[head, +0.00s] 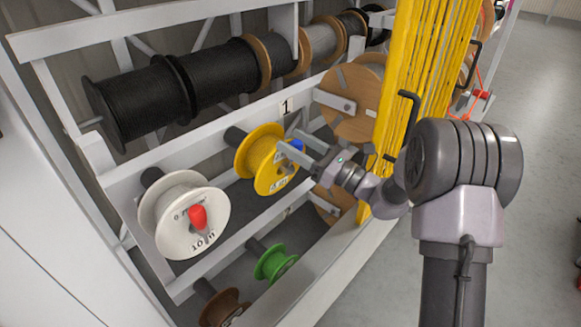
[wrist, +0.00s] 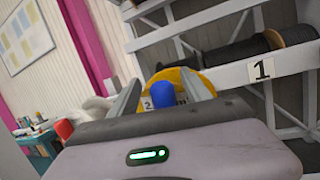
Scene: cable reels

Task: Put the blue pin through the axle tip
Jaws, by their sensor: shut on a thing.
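The blue pin (head: 291,146) is at the face of the yellow reel (head: 262,155) in the head view. My gripper (head: 299,145) is shut on it in front of that reel. In the wrist view the blue pin (wrist: 165,93) shows between the two fingers of my gripper (wrist: 168,88), with the yellow reel (wrist: 187,78) behind it. The axle tip is hidden behind the pin and fingers, and I cannot tell whether the pin is in it.
A white reel (head: 170,215) with a red pin (head: 197,217) hangs left of the yellow one. A green reel (head: 273,263) and a brown reel (head: 222,309) sit below. Black cable reels (head: 140,100) fill the upper rack. Yellow strands (head: 428,70) hang beside my arm. Open floor lies right.

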